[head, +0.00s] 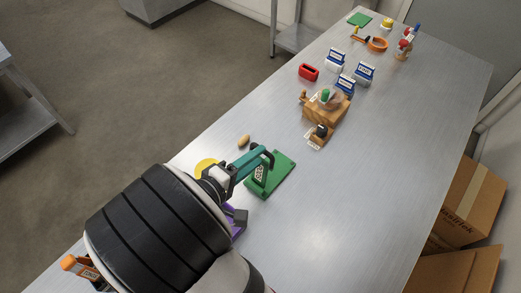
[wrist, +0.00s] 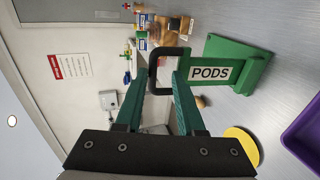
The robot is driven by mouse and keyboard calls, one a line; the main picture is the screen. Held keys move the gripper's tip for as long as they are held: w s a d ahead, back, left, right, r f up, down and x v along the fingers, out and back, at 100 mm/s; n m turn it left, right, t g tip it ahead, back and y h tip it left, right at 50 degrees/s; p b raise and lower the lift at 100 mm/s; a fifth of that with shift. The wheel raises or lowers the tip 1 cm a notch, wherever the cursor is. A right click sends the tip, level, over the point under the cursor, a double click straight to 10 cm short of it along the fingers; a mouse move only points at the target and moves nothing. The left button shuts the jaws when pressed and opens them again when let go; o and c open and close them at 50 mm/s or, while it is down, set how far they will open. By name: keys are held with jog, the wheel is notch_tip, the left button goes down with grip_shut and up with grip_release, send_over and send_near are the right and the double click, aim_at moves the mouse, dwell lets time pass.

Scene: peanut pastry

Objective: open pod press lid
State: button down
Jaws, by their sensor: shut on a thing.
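The green pod press (head: 283,175) stands on the metal table just beyond my gripper (head: 250,160). Its labelled PODS panel (wrist: 210,73) stands at an angle to the flat green base (wrist: 236,50) in the wrist view. A black loop handle (wrist: 172,20) sticks out from the panel. My gripper's teal fingers (wrist: 163,82) are closed on this handle, which also shows in the head view (head: 269,155). The fingers hide part of the handle. I cannot tell how far the lid is raised.
A yellow disc (head: 205,165), a tan peanut-like piece (head: 244,141) and a purple tray (head: 239,229) lie near my gripper. A wooden stand (head: 325,108), a red holder (head: 309,72) and several blue-and-white boxes stand farther back. The table right of the press is clear.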

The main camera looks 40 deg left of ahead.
jog(key=shift+s+d+f+t, duration=0.2)
jog(key=shift+s+f+t, duration=0.2)
jog(key=shift+s, duration=0.15)
jog(key=c, duration=0.9)
grip_release()
jog(key=shift+r, duration=0.1)
jog(key=shift+a+r, duration=0.1)
jog(key=shift+a, duration=0.05)
jog(key=v, duration=1.5)
jog(key=shift+s, duration=0.4)
jog(key=shift+w, duration=0.1)
